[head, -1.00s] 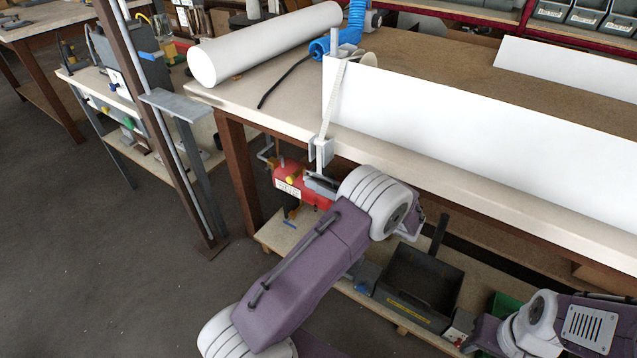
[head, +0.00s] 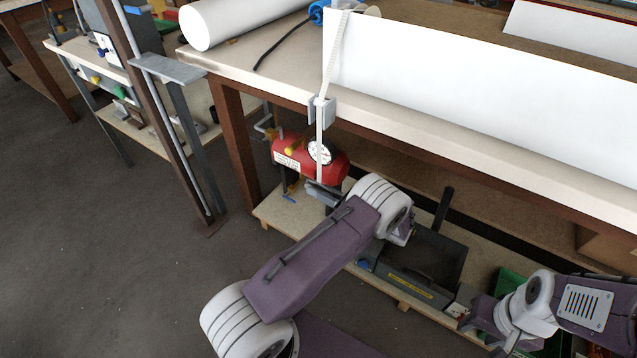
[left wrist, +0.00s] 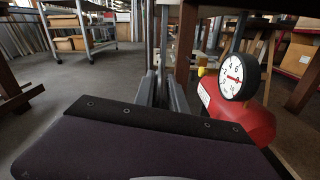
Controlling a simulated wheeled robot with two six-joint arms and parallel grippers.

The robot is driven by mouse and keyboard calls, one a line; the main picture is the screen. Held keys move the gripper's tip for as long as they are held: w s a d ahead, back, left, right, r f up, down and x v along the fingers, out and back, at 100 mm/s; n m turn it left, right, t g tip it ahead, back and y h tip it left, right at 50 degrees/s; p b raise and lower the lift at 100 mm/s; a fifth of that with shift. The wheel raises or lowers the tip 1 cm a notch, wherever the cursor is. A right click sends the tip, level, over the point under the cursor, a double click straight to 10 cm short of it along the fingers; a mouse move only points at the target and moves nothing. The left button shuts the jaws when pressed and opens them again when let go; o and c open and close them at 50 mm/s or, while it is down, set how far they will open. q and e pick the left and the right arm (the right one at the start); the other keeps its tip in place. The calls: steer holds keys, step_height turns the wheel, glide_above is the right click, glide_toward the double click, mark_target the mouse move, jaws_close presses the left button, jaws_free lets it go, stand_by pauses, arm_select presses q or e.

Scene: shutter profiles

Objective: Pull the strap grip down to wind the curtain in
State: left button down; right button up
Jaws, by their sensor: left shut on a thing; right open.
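The white curtain (head: 470,90) stands as a long pale panel along the bench's near edge in the head view. A pale strap (head: 332,62) comes down from its left end, through a grey guide (head: 321,111) on the bench edge, to my left gripper (head: 322,190). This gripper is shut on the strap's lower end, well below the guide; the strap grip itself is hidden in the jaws. In the left wrist view the fingers (left wrist: 160,90) point ahead, and the held part is hard to make out. Links of my right arm show at the lower right, but its jaws are not visible.
A red tank (head: 290,155) with a round gauge (head: 320,152) sits close behind my left gripper. The lower shelf (head: 270,208) holds a dark bin (head: 425,265). A brown bench leg (head: 235,140) stands left. The floor (head: 110,270) is clear.

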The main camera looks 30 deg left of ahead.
arm_select(q)
steer(key=shift+f, duration=0.75)
steer(key=c, duration=1.4)
jaws_free()
steer(key=shift+o, duration=0.2)
steer(key=shift+d+r, duration=0.1)
steer(key=shift+d, duration=0.35)
steer(key=d+p, duration=0.1)
steer(key=d, duration=0.7)
steer(key=shift+s+d, duration=0.15)
steer(key=shift+s, duration=0.2)
